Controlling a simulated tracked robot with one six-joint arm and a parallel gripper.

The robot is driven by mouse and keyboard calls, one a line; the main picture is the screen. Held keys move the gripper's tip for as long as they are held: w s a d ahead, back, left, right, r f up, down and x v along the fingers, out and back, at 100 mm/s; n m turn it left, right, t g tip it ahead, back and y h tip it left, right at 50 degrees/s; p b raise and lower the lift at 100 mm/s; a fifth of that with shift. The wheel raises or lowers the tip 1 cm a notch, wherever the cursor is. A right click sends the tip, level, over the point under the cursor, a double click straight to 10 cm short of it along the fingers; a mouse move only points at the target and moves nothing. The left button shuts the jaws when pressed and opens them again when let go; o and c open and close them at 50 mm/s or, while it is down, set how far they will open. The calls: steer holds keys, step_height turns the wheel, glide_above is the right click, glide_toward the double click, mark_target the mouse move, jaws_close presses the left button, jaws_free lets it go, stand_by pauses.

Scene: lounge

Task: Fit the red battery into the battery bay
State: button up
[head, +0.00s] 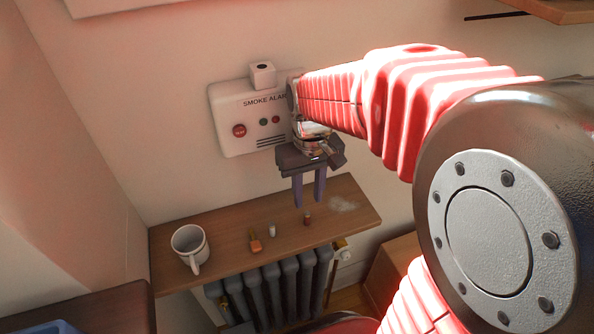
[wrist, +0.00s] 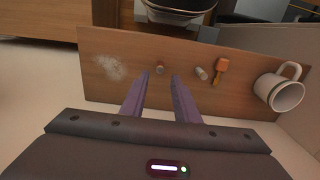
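A small reddish-brown cylinder, which looks like the red battery (head: 307,219), stands on the wooden shelf (head: 215,262). In the wrist view, the red battery (wrist: 159,70) lies straight ahead between the two fingertips. My gripper (head: 308,205) is open and empty, pointing down above the shelf near the battery; the exact gap is unclear. The gripper (wrist: 159,78) also shows in the wrist view with its fingers apart. A white smoke alarm (head: 228,120) is on the wall. A small white block with a dark round opening, possibly the battery bay (head: 263,76), sits at its top.
A pale cylinder (head: 272,231) and an orange-ended tool (head: 255,243) lie left of the battery. A white mug (head: 189,243) stands at the shelf's left end. A pale dusty patch (head: 342,204) marks the right. A dark radiator (head: 270,290) is below the shelf.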

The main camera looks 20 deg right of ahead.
mark_target(307, 212)
steer(key=shift+f, duration=4.1)
steer(key=shift+c, duration=0.3)
jaws_close()
steer(key=shift+r, duration=0.8)
steer(key=shift+r, duration=0.7)
steer(key=shift+r, duration=0.35)
steer(key=shift+r, duration=0.65)
